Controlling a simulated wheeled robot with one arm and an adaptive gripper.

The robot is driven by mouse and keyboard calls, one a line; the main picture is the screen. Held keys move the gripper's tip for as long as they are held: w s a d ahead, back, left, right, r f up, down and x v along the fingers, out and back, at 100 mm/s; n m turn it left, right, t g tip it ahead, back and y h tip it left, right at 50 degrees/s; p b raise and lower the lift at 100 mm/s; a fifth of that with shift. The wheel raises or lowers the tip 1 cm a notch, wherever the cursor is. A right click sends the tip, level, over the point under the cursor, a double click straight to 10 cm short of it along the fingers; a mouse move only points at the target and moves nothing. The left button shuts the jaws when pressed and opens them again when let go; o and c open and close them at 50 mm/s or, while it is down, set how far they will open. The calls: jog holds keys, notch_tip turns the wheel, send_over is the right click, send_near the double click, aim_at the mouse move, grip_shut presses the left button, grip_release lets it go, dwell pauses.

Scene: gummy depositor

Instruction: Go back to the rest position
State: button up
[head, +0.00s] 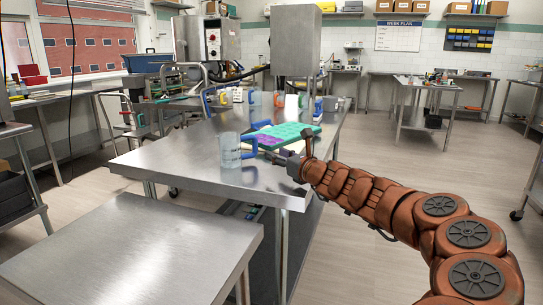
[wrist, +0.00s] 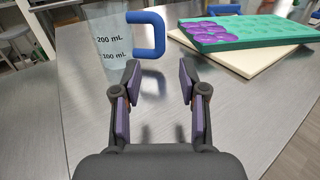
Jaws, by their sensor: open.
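My gripper (wrist: 160,103) is open and empty above the steel table (wrist: 80,140). In the head view, my gripper (head: 292,160) is at the end of my arm near the table's right side. A clear measuring jug (wrist: 107,40) with a blue handle (wrist: 150,33) stands just beyond my fingers, apart from them. The jug also shows in the head view (head: 229,152). A green mould tray (wrist: 255,34) with purple fillings in its left cavities lies on a cream board (wrist: 240,62) to the right.
Several more jugs (head: 215,100) and small items stand at the table's far end, below a grey machine (head: 295,40). A lower steel bench (head: 135,255) is in the foreground. Open floor (head: 395,155) lies to the right, with another table (head: 425,85) further back.

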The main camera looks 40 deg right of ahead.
jog(key=w+a+r+n+y+p, duration=0.2)
jog(key=a+r+n+y+p, duration=0.3)
jog(key=a, duration=0.6)
jog(key=s+a+r+n+g+y+p, duration=0.25)
jog(key=a+n, duration=0.35)
jog(key=a, duration=0.3)
jog(key=s+a+r+n+g+y+p, duration=0.1)
jog(key=s+a+n+g+p, duration=0.3)
jog(key=a, duration=0.6)
jog(key=s+a+r+n+g+y+p, duration=0.1)
jog(key=s+a+r+n+g+y, duration=0.15)
jog(key=a+n, duration=0.55)
jog(key=s+a+f+n+g+h+p, duration=0.2)
jog(key=s+a+n+g+p, duration=0.15)
jog(key=s, duration=0.45)
jog(key=s+a+f+n+g+h+p, duration=0.25)
jog(key=s+a+n+p, duration=0.2)
jog(key=s, duration=0.35)
jog(key=s+d+f+n+g+h+p, duration=0.1)
jog(key=s+d+n+g+h+p, duration=0.3)
jog(key=s+d, duration=0.7)
jog(key=s+n+h+p, duration=0.1)
jog(key=s+h+p, duration=0.1)
jog(key=s, duration=0.2)
jog(key=shift+s+g, duration=0.15)
jog(key=shift+g, duration=0.25)
